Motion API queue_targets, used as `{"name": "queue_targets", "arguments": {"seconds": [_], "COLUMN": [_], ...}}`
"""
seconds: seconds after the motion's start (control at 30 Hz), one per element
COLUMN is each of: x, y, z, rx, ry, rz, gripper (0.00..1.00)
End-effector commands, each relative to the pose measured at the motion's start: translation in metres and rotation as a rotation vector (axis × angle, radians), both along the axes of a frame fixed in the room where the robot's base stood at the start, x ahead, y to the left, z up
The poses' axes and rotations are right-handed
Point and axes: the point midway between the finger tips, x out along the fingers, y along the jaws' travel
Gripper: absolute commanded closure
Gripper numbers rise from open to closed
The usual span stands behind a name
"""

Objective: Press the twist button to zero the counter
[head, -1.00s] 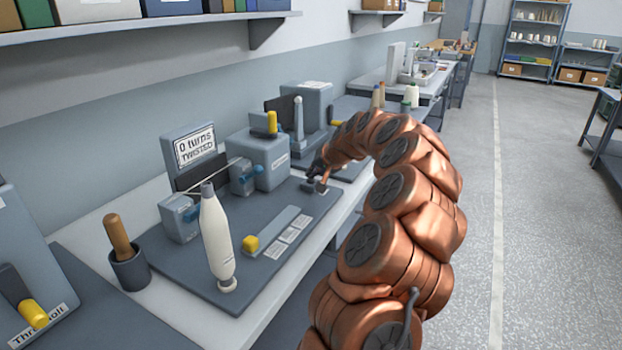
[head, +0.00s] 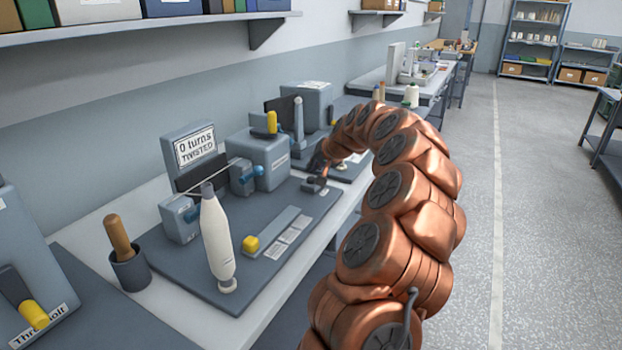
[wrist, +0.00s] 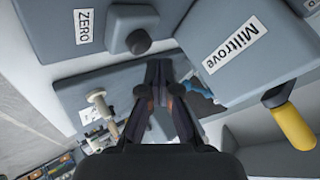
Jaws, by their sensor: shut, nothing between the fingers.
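The counter display (head: 194,148) stands at the back of the dark base plate and reads "0 turns TWISTED". The button box (head: 309,187) sits at the plate's far right end. In the head view my gripper (head: 318,166) is small and dark, just above the button box.
A grey machine box (head: 262,160) with a yellow handle stands left of the button box; its label also shows in the wrist view (wrist: 235,45). A white bottle-shaped piece (head: 216,240) and a yellow-ended slider (head: 251,244) are nearer. A cup with a wooden-handled tool (head: 129,270) stands left.

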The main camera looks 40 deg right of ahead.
Motion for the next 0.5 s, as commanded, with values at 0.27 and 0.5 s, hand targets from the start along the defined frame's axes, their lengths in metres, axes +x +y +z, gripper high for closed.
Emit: {"name": "queue_targets", "arguments": {"seconds": [0.27,0.5], "x": [0.000,0.000], "y": [-0.001,0.001], "z": [0.019,0.037], "rx": [-0.002,0.002], "ry": [-0.003,0.000], "rz": [-0.002,0.000], "gripper": [1.00,1.00]}}
